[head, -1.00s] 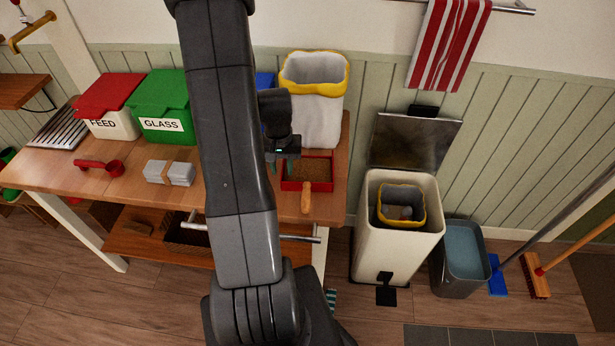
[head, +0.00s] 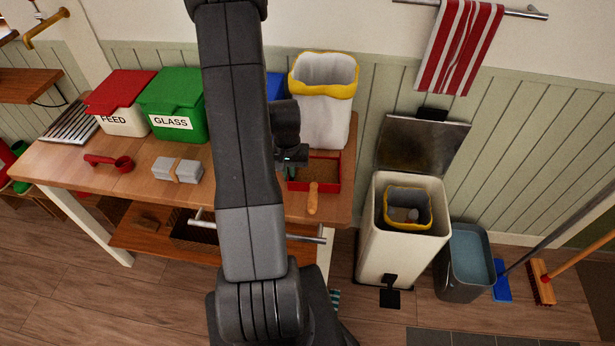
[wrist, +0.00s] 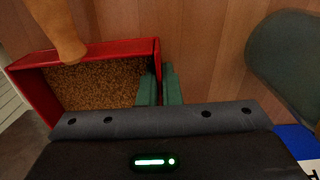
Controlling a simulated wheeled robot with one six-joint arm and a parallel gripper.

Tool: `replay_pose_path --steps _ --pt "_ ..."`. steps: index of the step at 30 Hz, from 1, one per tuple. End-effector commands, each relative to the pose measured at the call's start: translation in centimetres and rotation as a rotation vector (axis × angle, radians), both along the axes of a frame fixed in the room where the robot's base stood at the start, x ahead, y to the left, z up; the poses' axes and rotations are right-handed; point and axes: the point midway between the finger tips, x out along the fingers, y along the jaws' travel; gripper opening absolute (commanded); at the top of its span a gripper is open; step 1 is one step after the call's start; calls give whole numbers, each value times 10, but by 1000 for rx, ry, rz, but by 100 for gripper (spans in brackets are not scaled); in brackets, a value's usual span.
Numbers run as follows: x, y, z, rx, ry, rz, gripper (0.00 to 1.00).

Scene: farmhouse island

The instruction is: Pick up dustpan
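The dustpan (head: 339,186) is a red, open-topped tray with a wooden handle (head: 313,198), filled with brown grainy material. It rests on the wooden bench, with its handle toward the front edge. My gripper (head: 290,172) is at the pan's left side in the head view. In the wrist view the dustpan (wrist: 90,48) lies at the upper left. My gripper's green fingers (wrist: 160,88) stand close together, one on each side of the pan's side wall. The narrow gap looks filled by that wall; the exact contact is hard to see.
Behind the dustpan stands a white bin with a yellow rim (head: 324,105). Green (head: 172,92) and red-lidded (head: 120,92) boxes, a red scoop (head: 108,161) and grey bundled blocks (head: 177,170) lie left. A cream pedal bin (head: 388,258) stands right of the bench.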

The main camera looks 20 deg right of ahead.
Motion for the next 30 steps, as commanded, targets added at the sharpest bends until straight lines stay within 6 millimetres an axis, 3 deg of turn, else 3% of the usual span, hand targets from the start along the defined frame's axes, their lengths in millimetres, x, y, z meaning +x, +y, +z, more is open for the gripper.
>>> replay_pose_path --steps 8,21,30 --pt "1 0 18 -1 -5 0 0" --pt "1 0 87 -1 -4 0 0" --pt "0 0 101 0 0 0 0"
